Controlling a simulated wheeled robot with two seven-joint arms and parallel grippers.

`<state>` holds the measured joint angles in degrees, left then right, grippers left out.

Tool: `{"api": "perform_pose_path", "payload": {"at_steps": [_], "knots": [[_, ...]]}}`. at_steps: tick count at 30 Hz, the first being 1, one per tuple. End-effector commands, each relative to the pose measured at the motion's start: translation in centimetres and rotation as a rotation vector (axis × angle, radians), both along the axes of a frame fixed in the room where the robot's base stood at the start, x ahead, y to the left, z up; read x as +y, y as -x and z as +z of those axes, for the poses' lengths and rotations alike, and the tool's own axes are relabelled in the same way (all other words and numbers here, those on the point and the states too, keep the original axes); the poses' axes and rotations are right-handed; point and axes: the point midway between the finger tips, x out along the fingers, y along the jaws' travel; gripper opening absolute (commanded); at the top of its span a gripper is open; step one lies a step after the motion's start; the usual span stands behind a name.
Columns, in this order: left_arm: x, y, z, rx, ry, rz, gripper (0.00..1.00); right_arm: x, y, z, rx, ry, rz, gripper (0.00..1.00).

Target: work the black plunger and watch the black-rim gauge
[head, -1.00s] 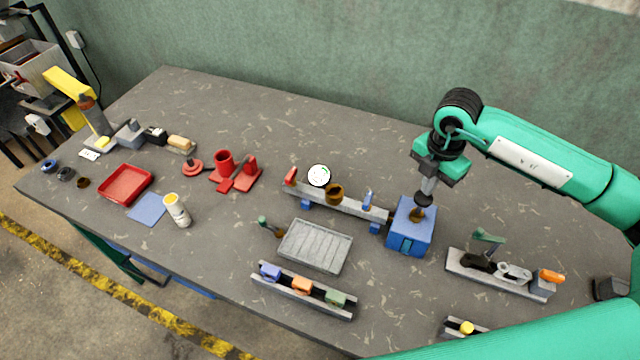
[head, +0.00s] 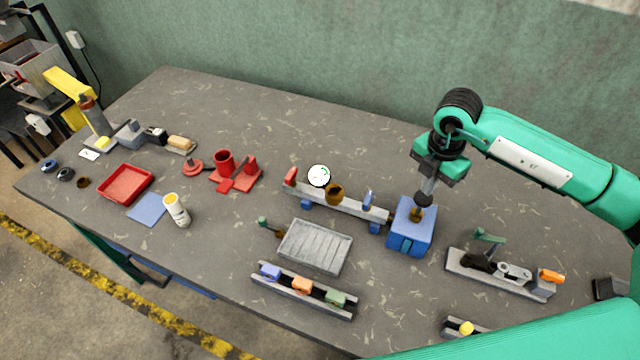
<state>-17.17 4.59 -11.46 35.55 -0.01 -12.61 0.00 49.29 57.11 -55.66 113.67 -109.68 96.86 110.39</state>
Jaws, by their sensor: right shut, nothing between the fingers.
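The blue box (head: 410,234) stands right of the table's middle, with a brass-coloured stem (head: 416,214) on its top. A small dark piece that looks like the black plunger's knob (head: 421,201) sits above the stem. My right gripper (head: 425,195) points down over it with its fingers shut and empty. The fingertips seem to touch the knob, but I cannot tell for sure. The gauge (head: 319,175) is a round white dial with a thin dark rim, left of the box. Its needle is too small to read. My left gripper is out of view.
A grey rail (head: 350,207) with a brown cup (head: 335,193) runs beside the box. A ribbed grey tray (head: 315,246) and a rail of coloured blocks (head: 303,289) lie in front. A grey fixture (head: 500,272) stands at right. The table's back is clear.

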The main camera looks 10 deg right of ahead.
Motion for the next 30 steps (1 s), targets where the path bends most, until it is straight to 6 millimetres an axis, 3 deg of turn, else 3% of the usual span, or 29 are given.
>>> {"api": "perform_pose_path", "payload": {"at_steps": [30], "knots": [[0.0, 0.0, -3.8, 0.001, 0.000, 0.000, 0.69, 0.0, 0.1, -4.5, 0.003, -0.001, 0.001, 0.00]]}}
